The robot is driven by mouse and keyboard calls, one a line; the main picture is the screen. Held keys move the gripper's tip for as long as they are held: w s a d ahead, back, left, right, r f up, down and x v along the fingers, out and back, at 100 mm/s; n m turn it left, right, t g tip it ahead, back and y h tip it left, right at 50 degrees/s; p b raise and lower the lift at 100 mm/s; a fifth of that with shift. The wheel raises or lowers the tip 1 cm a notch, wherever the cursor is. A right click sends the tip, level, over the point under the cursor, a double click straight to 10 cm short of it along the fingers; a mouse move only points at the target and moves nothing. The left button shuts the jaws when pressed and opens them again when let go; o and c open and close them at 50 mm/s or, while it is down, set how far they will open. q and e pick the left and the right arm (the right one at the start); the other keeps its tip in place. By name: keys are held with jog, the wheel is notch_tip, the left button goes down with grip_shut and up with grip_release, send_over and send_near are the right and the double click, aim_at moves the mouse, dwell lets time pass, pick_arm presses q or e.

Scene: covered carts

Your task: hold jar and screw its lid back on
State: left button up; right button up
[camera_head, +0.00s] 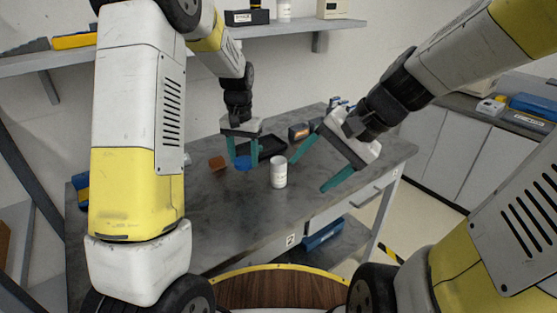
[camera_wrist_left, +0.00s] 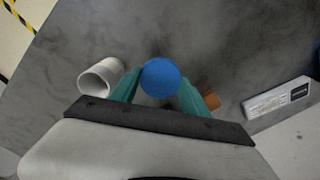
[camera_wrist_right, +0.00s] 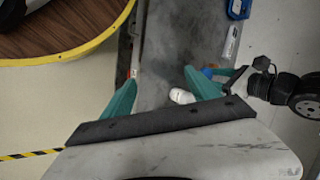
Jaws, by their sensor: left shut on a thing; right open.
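The white jar (camera_head: 279,173) stands upright on the grey table. Its open top shows in the left wrist view (camera_wrist_left: 100,78). The round blue lid (camera_wrist_left: 160,78) is between the fingers of my left gripper (camera_head: 243,163), which is shut on it, to the left of the jar. The lid's height above the table is hard to tell. My right gripper (camera_head: 308,174) is open and empty to the right of the jar, its fingers angled down-left towards it.
A small brown block (camera_head: 217,163) lies left of my left gripper. A black tray (camera_head: 268,147) is behind the jar, with an orange-and-dark item (camera_head: 300,131) near it. The front of the table (camera_head: 235,225) is clear. A wall shelf (camera_head: 285,27) runs above.

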jog(key=w+a+f+m+y, duration=0.2)
jog(key=w+f+m, duration=0.1)
jog(key=w+m, duration=0.1)
jog(key=m+t+y, duration=0.3)
jog(key=m+t, duration=0.2)
jog(key=m, duration=1)
send_near(285, 174)
jog(key=shift+w+a, duration=0.15)
jog(key=shift+a, duration=0.1)
pick_arm(q)
jog(key=d+r+m, duration=0.6)
jog(key=d+r, duration=0.2)
jog(key=d, duration=0.2)
jog(key=shift+w+d, duration=0.3)
jog(key=shift+w, duration=0.15)
pick_arm(e)
jog(key=x, duration=1.2)
grip_shut()
